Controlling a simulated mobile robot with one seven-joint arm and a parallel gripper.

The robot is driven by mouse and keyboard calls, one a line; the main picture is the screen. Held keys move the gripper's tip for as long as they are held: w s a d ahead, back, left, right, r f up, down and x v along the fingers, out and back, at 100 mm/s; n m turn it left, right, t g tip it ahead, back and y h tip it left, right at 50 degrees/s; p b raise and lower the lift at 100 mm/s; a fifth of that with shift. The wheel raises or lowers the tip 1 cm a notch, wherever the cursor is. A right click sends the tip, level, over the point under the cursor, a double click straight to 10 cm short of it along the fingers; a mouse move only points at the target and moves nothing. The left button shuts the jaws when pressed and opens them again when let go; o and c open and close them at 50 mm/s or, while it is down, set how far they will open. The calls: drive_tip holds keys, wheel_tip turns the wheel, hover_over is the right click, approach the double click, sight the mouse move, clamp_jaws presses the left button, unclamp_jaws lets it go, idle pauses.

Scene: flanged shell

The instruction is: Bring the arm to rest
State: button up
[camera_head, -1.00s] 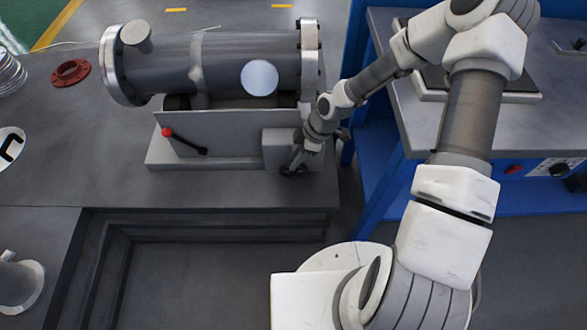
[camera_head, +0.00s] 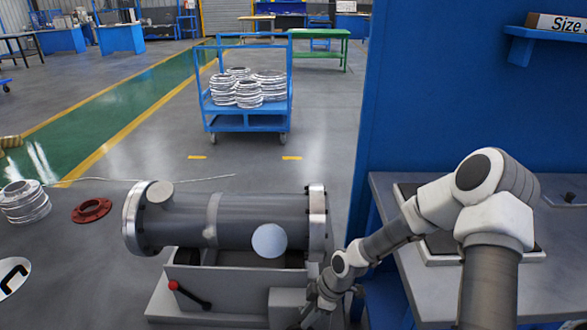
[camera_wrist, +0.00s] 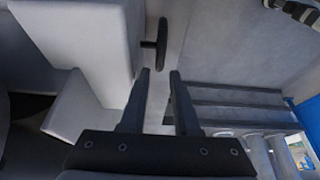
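My gripper (camera_wrist: 158,80) shows in the wrist view with its two dark fingers apart and nothing between them. A dark handle or knob (camera_wrist: 161,45) on the grey fixture lies just beyond the fingertips; I cannot tell how far. In the head view my arm reaches down to the right end of the fixture base (camera_head: 230,290), and the gripper is small and partly cut off at the bottom edge. The grey flanged shell (camera_head: 240,222) lies horizontally on the fixture, left of my arm. A lever with a red knob (camera_head: 174,285) is on the fixture's front.
A red flange ring (camera_head: 92,210) and a stack of metal rings (camera_head: 24,202) lie at left. A blue cart (camera_head: 248,122) with metal parts stands behind on open floor.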

drive_tip(key=s+d+r+m+t+h, duration=0.1)
drive_tip(key=s+d+r+m+h, duration=0.25)
drive_tip(key=r, duration=0.75)
drive_tip(key=w+d+r+m+t+h, duration=0.15)
drive_tip(key=d+r+m, duration=0.25)
drive_tip(key=d+r, duration=0.5)
drive_tip(key=s+a+r+m+t, duration=0.3)
drive_tip(key=s+r+m, duration=0.7)
drive_tip(key=s+r, duration=0.7)
wheel_tip(320, 180, up, 16)
drive_tip(key=p, duration=1.4)
drive_tip(key=shift+w+y+p, duration=0.2)
drive_tip(key=shift+y+p, duration=0.1)
drive_tip(key=shift+p, duration=0.1)
drive_tip(key=shift+d+r, duration=0.1)
